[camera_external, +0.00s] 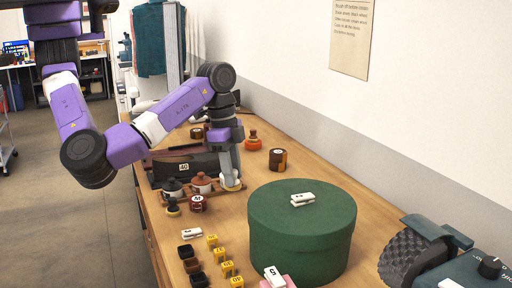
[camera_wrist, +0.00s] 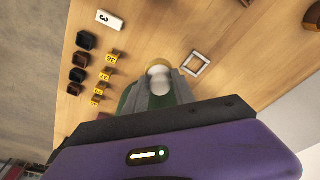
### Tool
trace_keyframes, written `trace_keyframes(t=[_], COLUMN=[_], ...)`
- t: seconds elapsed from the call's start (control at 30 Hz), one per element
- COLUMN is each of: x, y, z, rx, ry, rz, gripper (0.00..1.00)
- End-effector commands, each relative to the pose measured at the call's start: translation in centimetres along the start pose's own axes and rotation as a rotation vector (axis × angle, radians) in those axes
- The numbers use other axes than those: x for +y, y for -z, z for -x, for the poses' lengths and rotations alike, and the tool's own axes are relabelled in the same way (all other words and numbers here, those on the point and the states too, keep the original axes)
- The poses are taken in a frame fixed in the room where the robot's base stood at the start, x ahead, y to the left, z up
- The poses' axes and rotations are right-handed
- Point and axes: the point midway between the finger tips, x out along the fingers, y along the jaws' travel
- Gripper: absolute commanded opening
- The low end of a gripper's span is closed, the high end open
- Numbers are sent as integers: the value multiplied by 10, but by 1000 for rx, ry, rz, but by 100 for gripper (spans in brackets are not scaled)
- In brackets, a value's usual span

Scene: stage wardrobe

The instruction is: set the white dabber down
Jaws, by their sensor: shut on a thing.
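The white dabber (camera_external: 231,185) is a small white-handled piece with a pale yellowish end. In the wrist view its rounded white top (camera_wrist: 159,73) sits between my fingers. My gripper (camera_external: 230,172) is shut on it and points down over the wooden table. The dabber's lower end is at or just above the table top; I cannot tell whether it touches. My fingers (camera_wrist: 160,86) hide part of its sides.
A square pale outline (camera_wrist: 196,63) lies beside the dabber. Several pots, including a red-brown one (camera_external: 201,184), stand left of my gripper. A large green round box (camera_external: 300,240) stands in front. Dark cups (camera_wrist: 86,40) and yellow number tags (camera_wrist: 113,56) line the left edge.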

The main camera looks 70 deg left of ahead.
Motion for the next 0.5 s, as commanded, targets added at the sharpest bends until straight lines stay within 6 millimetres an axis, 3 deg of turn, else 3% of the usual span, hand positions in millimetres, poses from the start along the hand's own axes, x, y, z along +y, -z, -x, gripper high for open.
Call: trace_keyframes(t=[0.23, 0.5], x=[1, 0], y=[-9, -12], z=[-56, -81], rx=[-1, 1], ry=[-1, 0], rz=[-2, 0], gripper=[0, 0])
